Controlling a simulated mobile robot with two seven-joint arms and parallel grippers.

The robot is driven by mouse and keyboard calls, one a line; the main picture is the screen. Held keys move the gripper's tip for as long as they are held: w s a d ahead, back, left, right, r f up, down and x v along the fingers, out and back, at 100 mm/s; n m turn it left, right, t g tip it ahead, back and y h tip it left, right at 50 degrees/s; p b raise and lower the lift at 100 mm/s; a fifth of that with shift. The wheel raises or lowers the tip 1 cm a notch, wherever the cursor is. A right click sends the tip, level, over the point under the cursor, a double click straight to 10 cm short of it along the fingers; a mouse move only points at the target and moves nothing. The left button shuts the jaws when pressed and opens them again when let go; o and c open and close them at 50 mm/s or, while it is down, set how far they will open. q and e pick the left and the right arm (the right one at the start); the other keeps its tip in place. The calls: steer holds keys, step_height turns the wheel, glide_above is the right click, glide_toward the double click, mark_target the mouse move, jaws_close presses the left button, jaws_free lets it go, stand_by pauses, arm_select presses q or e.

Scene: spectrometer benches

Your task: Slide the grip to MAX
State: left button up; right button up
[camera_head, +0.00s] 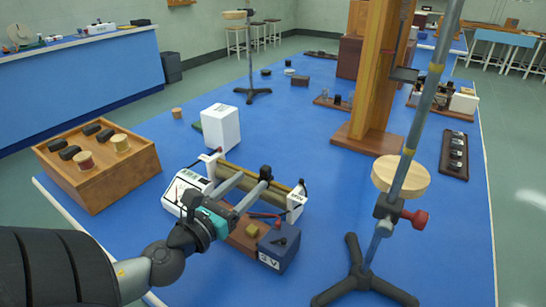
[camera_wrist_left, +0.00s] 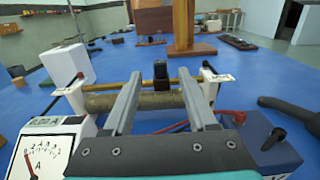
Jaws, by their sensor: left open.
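A rheostat with a brownish wound tube (camera_wrist_left: 150,101) and a brass rod above it lies across the bench. Its black grip (camera_wrist_left: 161,72) sits on the rod, right of the middle in the wrist view; in the head view the grip (camera_head: 266,173) is nearer the right end. White end pieces carry small labels that I cannot read. My left gripper (camera_head: 249,180) is open. Its two grey fingers point at the rheostat, and in the wrist view the grip shows between the fingertips (camera_wrist_left: 161,80). I cannot tell whether they touch it. My right gripper is not in view.
An ammeter (camera_wrist_left: 42,155) stands left of the rheostat, and a dark blue box (camera_head: 279,250) with red leads is at its near right. A white box (camera_head: 220,128) stands behind. A wooden tray (camera_head: 98,176) is left, a metal stand (camera_head: 367,285) right.

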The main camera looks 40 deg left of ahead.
mark_target(263, 170)
arm_select(q)
steer(key=w, duration=0.5)
steer(key=w+a, duration=0.1)
steer(key=w, duration=0.1)
steer(key=shift+w, duration=0.4)
steer(key=shift+w+b, duration=0.35)
steer(key=shift+w, duration=0.35)
steer(key=shift+w+a, duration=0.1)
steer(key=shift+w, duration=0.45)
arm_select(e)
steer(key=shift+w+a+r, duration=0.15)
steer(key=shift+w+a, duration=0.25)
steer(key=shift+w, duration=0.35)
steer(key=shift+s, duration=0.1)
arm_select(q)
steer(key=shift+c, duration=0.4)
jaws_close()
